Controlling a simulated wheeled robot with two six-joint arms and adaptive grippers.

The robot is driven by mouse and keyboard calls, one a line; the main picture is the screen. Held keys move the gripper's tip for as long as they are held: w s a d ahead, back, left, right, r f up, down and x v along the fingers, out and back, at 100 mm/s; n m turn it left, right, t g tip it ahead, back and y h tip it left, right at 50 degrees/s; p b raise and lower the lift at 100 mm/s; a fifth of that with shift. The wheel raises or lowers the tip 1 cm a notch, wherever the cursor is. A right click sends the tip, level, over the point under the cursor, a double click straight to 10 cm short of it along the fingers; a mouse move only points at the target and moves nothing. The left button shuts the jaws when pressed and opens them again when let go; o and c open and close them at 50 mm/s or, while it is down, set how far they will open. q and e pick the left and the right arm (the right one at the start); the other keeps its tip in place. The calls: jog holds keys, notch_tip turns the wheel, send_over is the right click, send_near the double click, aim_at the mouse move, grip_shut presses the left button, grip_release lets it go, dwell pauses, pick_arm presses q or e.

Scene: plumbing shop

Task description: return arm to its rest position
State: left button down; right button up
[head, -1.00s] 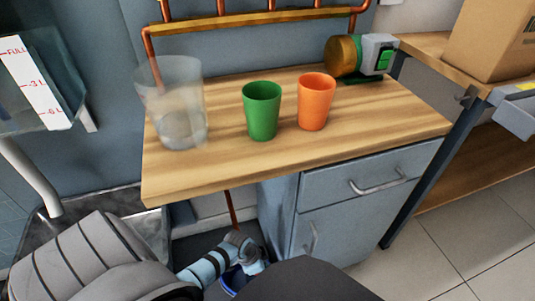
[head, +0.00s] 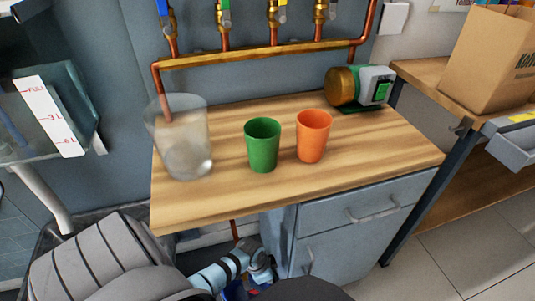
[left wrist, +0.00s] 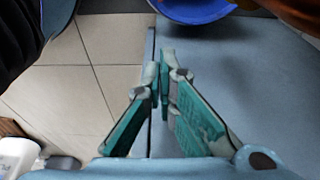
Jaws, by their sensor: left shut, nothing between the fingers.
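My left arm comes in from the lower left in the head view, with its light blue joints low in front of the cabinet. The gripper on it cannot be made out there. In the left wrist view my left gripper (left wrist: 162,80) has its green-padded fingers together, with nothing between them. My right gripper is in neither view.
The wooden counter (head: 340,175) carries a clear container (head: 185,150), a green cup (head: 262,146), an orange cup (head: 312,136) and a green-and-brass pump (head: 360,87). Copper pipes (head: 270,47) run behind. A blue round object (left wrist: 195,8) shows at the wrist view's top edge.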

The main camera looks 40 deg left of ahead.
pick_arm(q)
jog(key=p+v, duration=0.1)
jog(key=v, duration=0.2)
jog(key=p+v, duration=0.1)
jog(key=v, duration=0.1)
jog(key=shift+w+d+r+p, duration=0.15)
jog(key=shift+d+r+p, duration=0.05)
jog(key=shift+r+p, duration=0.15)
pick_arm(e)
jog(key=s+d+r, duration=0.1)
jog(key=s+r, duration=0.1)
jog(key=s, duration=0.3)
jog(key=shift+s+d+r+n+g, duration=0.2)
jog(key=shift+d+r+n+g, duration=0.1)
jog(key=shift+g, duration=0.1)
